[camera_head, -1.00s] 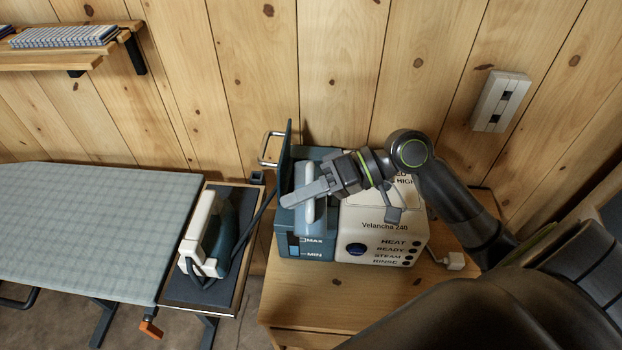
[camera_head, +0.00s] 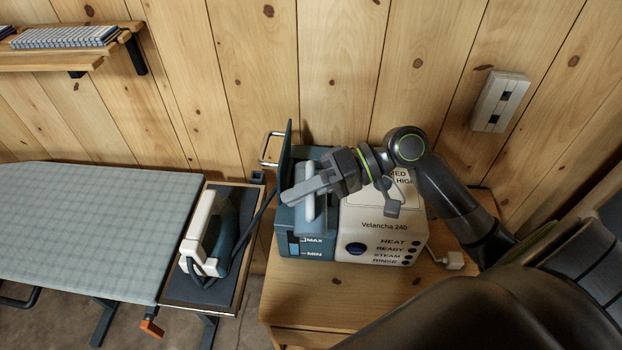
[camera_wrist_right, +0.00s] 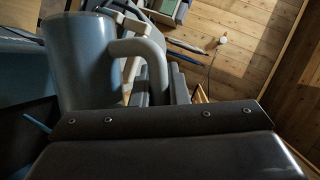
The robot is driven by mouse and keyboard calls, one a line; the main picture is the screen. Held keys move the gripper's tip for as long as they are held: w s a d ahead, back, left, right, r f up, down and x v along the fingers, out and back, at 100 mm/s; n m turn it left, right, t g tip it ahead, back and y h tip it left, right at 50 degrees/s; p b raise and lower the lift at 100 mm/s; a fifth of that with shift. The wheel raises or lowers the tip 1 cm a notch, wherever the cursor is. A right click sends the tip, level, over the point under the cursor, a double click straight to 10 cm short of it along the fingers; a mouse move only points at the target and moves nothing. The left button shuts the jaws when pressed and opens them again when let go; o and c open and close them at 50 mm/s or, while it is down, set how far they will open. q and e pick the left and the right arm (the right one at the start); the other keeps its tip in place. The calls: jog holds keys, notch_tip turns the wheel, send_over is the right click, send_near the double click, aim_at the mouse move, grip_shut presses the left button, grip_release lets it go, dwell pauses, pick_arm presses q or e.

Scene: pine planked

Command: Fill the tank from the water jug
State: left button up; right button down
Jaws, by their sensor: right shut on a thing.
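The blue tank (camera_head: 290,243) with MAX and MIN marks is the left part of the steam station, and its dark lid (camera_head: 285,160) stands open. The blue-grey water jug (camera_head: 312,217) is over the tank, partly hidden by my gripper. My right gripper (camera_head: 305,191) is shut on the jug. In the right wrist view the jug (camera_wrist_right: 82,62) shows close up, with its pale handle (camera_wrist_right: 152,58) on its right side. I cannot make out a water stream or the level in the tank. My left gripper is not in view.
The cream station body (camera_head: 375,232), marked Velancha 240, sits beside the tank on a wooden stand (camera_head: 350,300). To the left, an iron (camera_head: 215,235) rests at the end of an ironing board (camera_head: 90,220). A wall outlet (camera_head: 499,101) is at the upper right.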

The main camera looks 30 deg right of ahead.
jog(key=shift+w+d+m+y, duration=0.2)
jog(key=shift+w+m+y, duration=0.1)
jog(key=shift+w+m, duration=0.1)
dwell(0.6)
jog(key=shift+w+d+m+g, duration=0.25)
jog(key=shift+w+m+g, duration=0.05)
jog(key=shift+w, duration=0.1)
